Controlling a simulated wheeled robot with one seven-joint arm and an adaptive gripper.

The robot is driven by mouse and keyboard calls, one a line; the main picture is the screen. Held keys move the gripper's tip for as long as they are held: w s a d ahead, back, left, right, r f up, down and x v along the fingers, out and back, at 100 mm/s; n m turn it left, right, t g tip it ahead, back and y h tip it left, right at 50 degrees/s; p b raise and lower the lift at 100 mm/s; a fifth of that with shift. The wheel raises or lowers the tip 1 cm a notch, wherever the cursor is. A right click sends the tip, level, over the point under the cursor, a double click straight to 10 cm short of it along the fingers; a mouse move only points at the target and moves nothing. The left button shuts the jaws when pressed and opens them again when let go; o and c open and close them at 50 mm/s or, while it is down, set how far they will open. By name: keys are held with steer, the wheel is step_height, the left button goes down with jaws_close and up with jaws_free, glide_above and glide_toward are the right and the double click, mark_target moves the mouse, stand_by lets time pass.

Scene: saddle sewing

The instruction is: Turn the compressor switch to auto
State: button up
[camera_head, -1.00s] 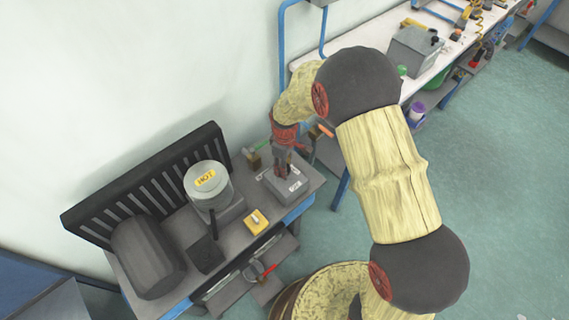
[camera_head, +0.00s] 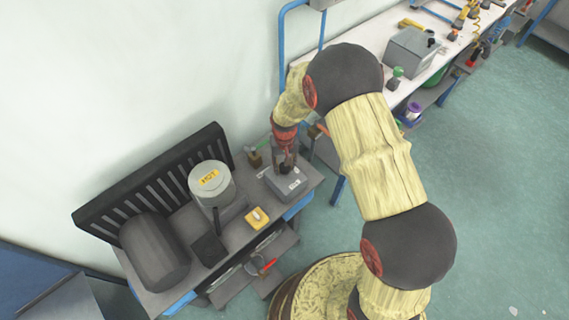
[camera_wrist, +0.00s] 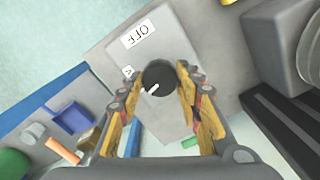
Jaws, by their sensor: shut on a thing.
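The compressor switch is a grey box (camera_head: 291,190) on the bench, with a round black knob (camera_wrist: 159,77) on its top face. In the wrist view the knob has a white pointer mark aimed to the lower left, towards a partly hidden label (camera_wrist: 128,72) showing "A". An "OFF" label (camera_wrist: 138,33) sits further along the face. My gripper (camera_wrist: 158,88) has its fingers on both sides of the knob and is shut on it. In the head view my gripper (camera_head: 285,166) stands over the box from above.
A grey pot (camera_head: 212,186) marked "HOT" and a dark cylinder (camera_head: 155,252) stand left on the bench (camera_head: 237,236). A yellow block (camera_head: 257,217) lies near the front edge. A long workbench with a grey box (camera_head: 409,52) is behind.

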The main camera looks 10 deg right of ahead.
mark_target(285, 167)
steer(key=shift+m+p, duration=0.35)
steer(key=shift+m, duration=1.05)
steer(key=o, duration=1.2)
steer(key=shift+c, duration=0.2)
step_height(285, 167, up, 12)
